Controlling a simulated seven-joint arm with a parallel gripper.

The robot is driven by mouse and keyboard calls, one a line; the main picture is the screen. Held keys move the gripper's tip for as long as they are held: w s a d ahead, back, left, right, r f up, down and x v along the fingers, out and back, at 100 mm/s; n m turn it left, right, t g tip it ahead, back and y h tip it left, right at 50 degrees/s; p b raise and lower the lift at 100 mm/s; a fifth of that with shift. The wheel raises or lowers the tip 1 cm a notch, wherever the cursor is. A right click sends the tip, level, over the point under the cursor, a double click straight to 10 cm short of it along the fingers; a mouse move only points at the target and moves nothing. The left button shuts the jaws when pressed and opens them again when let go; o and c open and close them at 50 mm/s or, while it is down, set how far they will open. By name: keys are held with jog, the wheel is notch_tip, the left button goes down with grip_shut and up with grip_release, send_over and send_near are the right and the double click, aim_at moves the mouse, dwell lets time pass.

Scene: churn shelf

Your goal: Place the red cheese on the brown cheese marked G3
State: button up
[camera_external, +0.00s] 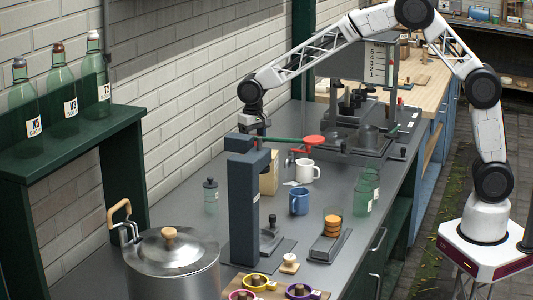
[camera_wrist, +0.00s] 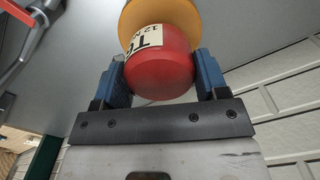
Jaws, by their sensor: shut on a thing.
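My gripper (camera_external: 256,130) is behind the top of the dark blue press in the external view, and its fingertips are hard to make out there. In the wrist view its two blue fingers (camera_wrist: 163,78) are shut on the red cheese (camera_wrist: 160,76), one on each side. A pale label with partly cut-off dark lettering shows on it. A yellow-orange rounded thing (camera_wrist: 160,14) shows just beyond the red cheese; I cannot tell whether they touch. The red cheese is not clearly visible in the external view. I cannot make out a brown cheese marked G3.
The dark blue press (camera_external: 244,210) with a red-ended lever (camera_external: 315,142) stands close to my gripper. A steel pot (camera_external: 171,265), white mug (camera_external: 307,171), blue mug (camera_external: 299,201), orange stack (camera_external: 332,226) and green jars (camera_external: 367,190) stand around. Bottles (camera_external: 60,95) line the green shelf (camera_external: 70,143).

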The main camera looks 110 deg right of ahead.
jog(key=shift+f, duration=0.6)
jog(key=shift+f, duration=0.15)
jog(key=o, duration=1)
notch_tip(320, 180, up, 12)
jog(key=shift+r, duration=0.15)
dwell(0.5)
